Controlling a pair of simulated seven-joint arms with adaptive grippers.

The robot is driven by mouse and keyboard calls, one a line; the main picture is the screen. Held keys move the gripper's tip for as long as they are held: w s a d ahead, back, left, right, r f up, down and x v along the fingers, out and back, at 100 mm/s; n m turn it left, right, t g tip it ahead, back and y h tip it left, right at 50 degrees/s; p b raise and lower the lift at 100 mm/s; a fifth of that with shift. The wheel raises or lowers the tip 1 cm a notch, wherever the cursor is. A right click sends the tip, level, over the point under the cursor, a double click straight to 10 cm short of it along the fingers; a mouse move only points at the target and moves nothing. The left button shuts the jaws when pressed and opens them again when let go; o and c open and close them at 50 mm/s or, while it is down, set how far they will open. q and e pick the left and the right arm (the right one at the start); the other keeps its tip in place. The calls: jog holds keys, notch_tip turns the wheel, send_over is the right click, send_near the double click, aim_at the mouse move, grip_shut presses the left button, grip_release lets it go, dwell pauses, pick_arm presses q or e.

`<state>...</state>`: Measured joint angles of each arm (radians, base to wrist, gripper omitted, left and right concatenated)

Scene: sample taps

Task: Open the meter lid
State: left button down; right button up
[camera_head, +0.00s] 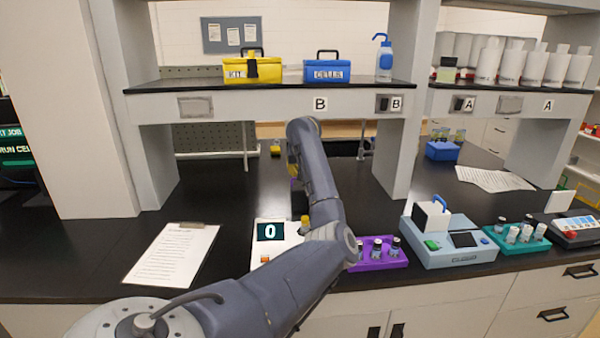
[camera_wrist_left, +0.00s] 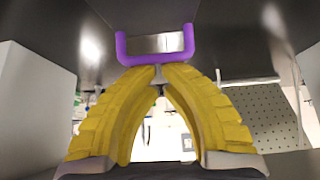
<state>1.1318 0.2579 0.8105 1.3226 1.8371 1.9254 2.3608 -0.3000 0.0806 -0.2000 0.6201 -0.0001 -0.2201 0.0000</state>
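The meter (camera_head: 460,250) is a pale blue-grey box at the right front of the bench, with a dark screen and a green button. A white block with a blue handle, which looks like its lid (camera_head: 430,220), sits on its left part and seems down. My left arm crosses the middle of the head view, well left of the meter, and mostly hides its gripper. My right gripper is not in view.
A purple rack of vials (camera_head: 378,253) stands left of the meter, a teal rack (camera_head: 520,238) right of it. A white device showing "0" (camera_head: 271,231) is partly behind my arm. A clipboard (camera_head: 173,255) lies at left. Shelf posts (camera_head: 405,110) rise behind.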

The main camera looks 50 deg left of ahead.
aim_at(302, 189)
pick_arm(q)
jog(key=shift+s+d+r+y, duration=0.15)
jog(key=shift+d+r+y, duration=0.05)
jog(key=shift+d+y, duration=0.1)
jog(key=shift+s+d+r+t+y, duration=0.3)
jog(key=shift+s+d, duration=0.05)
jog(key=shift+d, duration=0.15)
jog(key=shift+s+d+r+t+y, duration=0.3)
jog(key=shift+d, duration=0.15)
jog(key=shift+s+d+r+t+y, duration=0.3)
jog(key=shift+s+d+y, duration=0.15)
jog(key=shift+d, duration=0.1)
jog(key=shift+s+d+r+t+y, duration=0.2)
jog(key=shift+s+d+t+y, duration=0.15)
jog(key=shift+d, duration=0.2)
jog(key=shift+s+d+r, duration=0.2)
jog(key=shift+s+d, duration=0.4)
jog(key=shift+d, duration=0.2)
jog(key=shift+a+r, duration=0.1)
jog(key=shift+a, duration=0.05)
